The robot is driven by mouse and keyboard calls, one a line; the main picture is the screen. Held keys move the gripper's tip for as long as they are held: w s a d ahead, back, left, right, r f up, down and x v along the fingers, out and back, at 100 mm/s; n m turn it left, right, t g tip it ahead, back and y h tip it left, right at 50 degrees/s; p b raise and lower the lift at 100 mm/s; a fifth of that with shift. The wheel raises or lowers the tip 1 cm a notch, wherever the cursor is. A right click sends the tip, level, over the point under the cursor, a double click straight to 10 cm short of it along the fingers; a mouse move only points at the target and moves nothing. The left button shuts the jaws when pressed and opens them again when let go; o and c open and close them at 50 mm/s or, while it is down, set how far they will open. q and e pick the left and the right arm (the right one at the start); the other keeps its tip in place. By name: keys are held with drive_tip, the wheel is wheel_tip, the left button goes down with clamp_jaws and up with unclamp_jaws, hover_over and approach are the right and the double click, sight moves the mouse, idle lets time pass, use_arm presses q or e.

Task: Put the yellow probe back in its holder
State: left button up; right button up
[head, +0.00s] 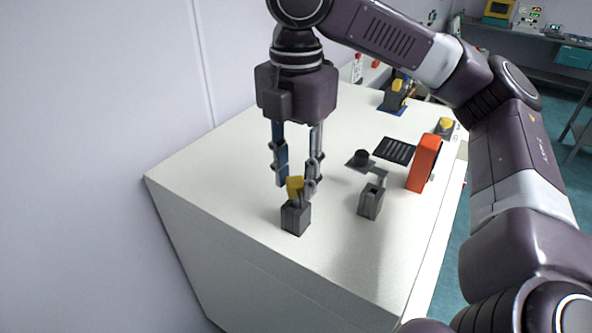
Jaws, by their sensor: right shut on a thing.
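The yellow probe (295,184) has a yellow head and a grey lower part. My right gripper (297,188) points down from above and is shut on it. The probe is right over a dark grey square holder (295,219) on the white top, and its lower end meets the holder's opening. I cannot tell how deep it sits in it. A second grey holder (370,203) stands to the right with its opening showing. My left gripper is not in view.
The white top (235,170) is clear on the left. An orange-red block (423,163), a black slotted plate (395,150) and a small black cylinder (361,156) stand to the right. Yellow-topped devices (445,125) are farther back. The white top's front edge is close to the holders.

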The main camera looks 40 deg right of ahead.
drive_tip(key=shift+f+b, duration=0.45)
drive_tip(key=shift+f, duration=0.8)
drive_tip(key=o, duration=1.2)
drive_tip(key=shift+o, duration=0.2)
drive_tip(key=shift+r, duration=0.1)
wheel_tip(320, 180, up, 3)
drive_tip(key=p, duration=0.2)
drive_tip(key=shift+p, duration=0.4)
drive_tip(key=shift+r, duration=0.9)
